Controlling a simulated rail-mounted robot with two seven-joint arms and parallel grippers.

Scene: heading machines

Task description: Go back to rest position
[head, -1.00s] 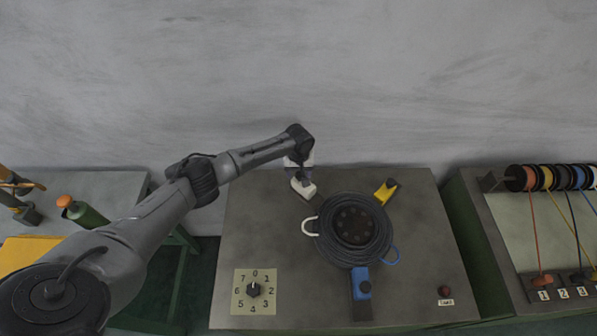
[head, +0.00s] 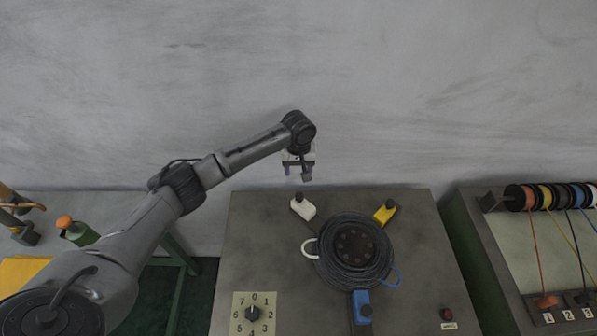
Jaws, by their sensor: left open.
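My left gripper (head: 298,172) is open and empty. It hangs in front of the grey wall, above the back edge of the grey machine table (head: 260,245). My left arm reaches in from the lower left. My right gripper is not in view.
A dark round coil (head: 354,254) sits mid-table, with a yellow block (head: 385,212) and a blue block (head: 362,307) around it.

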